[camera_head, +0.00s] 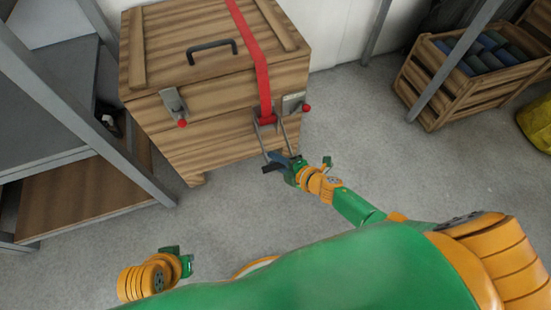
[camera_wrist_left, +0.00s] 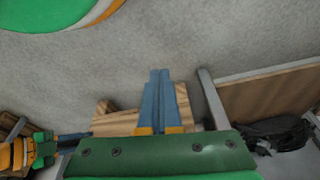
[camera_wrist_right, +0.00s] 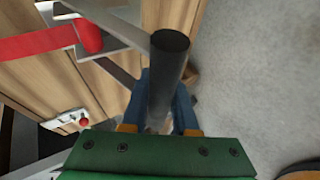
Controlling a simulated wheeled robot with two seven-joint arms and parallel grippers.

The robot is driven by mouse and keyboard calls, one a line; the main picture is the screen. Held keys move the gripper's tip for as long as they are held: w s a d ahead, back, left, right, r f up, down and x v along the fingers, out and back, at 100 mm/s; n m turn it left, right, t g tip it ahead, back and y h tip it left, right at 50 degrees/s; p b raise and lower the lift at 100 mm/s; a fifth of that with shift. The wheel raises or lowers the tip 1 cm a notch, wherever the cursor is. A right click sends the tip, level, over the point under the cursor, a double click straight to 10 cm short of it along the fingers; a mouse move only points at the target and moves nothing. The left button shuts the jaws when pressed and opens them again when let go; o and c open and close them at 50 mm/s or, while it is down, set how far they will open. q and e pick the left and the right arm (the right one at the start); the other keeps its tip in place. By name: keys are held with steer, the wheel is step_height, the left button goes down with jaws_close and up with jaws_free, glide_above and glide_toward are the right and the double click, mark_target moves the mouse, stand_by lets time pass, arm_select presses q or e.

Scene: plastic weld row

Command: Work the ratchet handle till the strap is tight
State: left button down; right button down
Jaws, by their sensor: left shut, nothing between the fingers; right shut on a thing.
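A red strap (camera_head: 252,50) runs over the lid of a wooden crate (camera_head: 200,135) and down its front to the ratchet (camera_head: 267,119). The ratchet handle (camera_head: 282,138) sticks out from the crate's front, tilted down towards me, and ends in a black crossbar grip (camera_wrist_right: 168,60). My right gripper (camera_head: 287,163) is shut on this grip; in the right wrist view its blue fingers stand on both sides of it. My left gripper is shut and empty, its blue fingers (camera_wrist_left: 160,75) together, low and left of the crate, apart from it.
Latches with red knobs (camera_head: 174,105) (camera_head: 296,104) sit on either side of the crate's front. A black handle (camera_head: 212,50) is on the lid. A grey-framed shelf (camera_head: 85,130) stands at left. A slatted crate (camera_head: 440,100) stands at right. The floor between is clear.

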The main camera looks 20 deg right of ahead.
arm_select(q)
steer(key=shift+w+f, duration=0.1)
steer(key=shift+f, duration=0.5)
arm_select(e)
steer(key=shift+s+r, duration=0.1)
arm_select(q)
steer(key=shift+f, duration=0.1)
